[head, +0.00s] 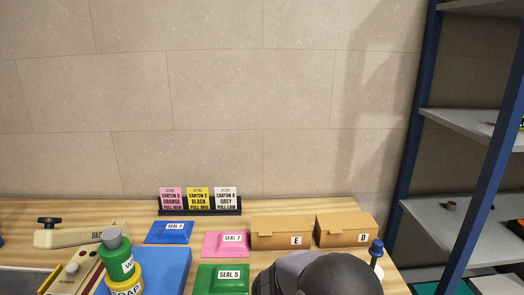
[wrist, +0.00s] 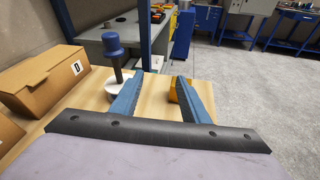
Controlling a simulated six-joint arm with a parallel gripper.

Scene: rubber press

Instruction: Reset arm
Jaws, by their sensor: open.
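My gripper (wrist: 158,92) shows in the wrist view with its two blue fingers apart and nothing between them. It is above the wooden table at its right end. In the head view my dark wrist fills the bottom centre right and the fingers are hidden. A blue-topped stamp-like tool (wrist: 115,50) on a white round base stands just left of the fingers; its blue knob also shows in the head view (head: 376,248). A yellow object (wrist: 181,91) is partly hidden behind the right finger.
Cardboard boxes marked E (head: 280,232) and D (head: 345,230) stand beside my wrist. Blue, pink and green seal pads (head: 225,243), job cards (head: 198,198), bottles (head: 118,262) and a sealer (head: 68,236) lie left. A shelf rack (head: 470,130) stands right. Open floor (wrist: 245,85) lies beyond the table.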

